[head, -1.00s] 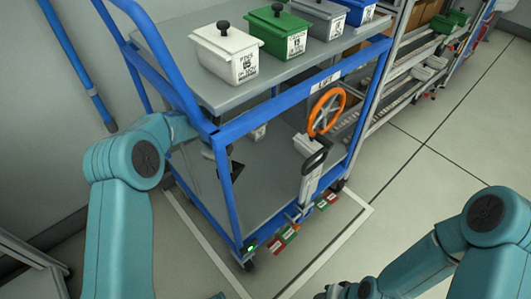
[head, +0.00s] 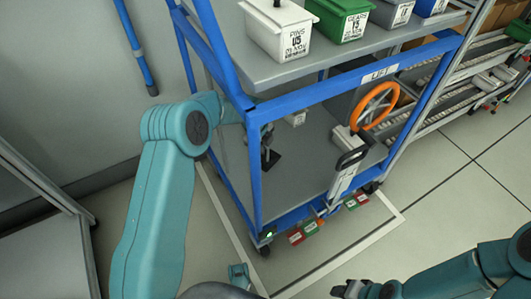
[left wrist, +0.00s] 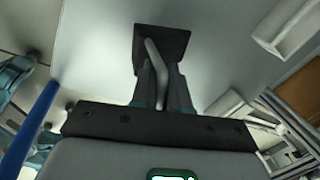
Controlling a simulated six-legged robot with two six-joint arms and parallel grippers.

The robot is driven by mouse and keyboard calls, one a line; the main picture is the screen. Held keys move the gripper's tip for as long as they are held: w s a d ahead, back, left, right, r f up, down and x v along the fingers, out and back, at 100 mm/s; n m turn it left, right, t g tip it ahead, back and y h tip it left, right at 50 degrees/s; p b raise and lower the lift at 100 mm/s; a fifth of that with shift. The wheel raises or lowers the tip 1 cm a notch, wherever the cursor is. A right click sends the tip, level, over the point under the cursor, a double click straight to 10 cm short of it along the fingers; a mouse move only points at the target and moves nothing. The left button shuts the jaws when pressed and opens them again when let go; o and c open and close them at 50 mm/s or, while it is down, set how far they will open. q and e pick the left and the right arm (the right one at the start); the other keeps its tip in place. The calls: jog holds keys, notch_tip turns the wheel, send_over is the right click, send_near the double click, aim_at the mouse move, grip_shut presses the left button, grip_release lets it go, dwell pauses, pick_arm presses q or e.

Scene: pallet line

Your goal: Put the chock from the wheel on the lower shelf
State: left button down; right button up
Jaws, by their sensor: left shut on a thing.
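The chock (head: 272,161) is a dark block inside the blue cart, just over or on the grey lower shelf (head: 308,178); I cannot tell whether it touches. In the left wrist view the chock (left wrist: 176,40) shows as a black plate with a pale grey handle. My left gripper (head: 267,143) reaches in past the blue corner post and is shut on that handle. The left gripper's fingers (left wrist: 162,88) stand on either side of the handle. My right gripper (head: 345,291) is low at the bottom edge, away from the cart; its jaws are unclear.
The upper shelf (head: 300,64) carries white, green, grey and blue labelled bins. An orange handwheel (head: 375,106) and a lever (head: 345,172) stand at the cart's right end. Small red and green tags (head: 311,228) hang at the lower edge. A roller rack (head: 480,85) stands behind right.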

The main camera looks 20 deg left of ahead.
pick_arm(q)
jog(key=x, duration=0.1)
jog(key=b+x, duration=0.1)
jog(key=x, duration=0.1)
jog(key=shift+s+a+f, duration=0.1)
jog(key=shift+s+f, duration=0.2)
jog(key=shift+f, duration=0.05)
jog(key=shift+r, duration=0.1)
jog(key=c, duration=1.1)
grip_release()
jog(key=p+v, duration=0.4)
jog(key=v, duration=0.8)
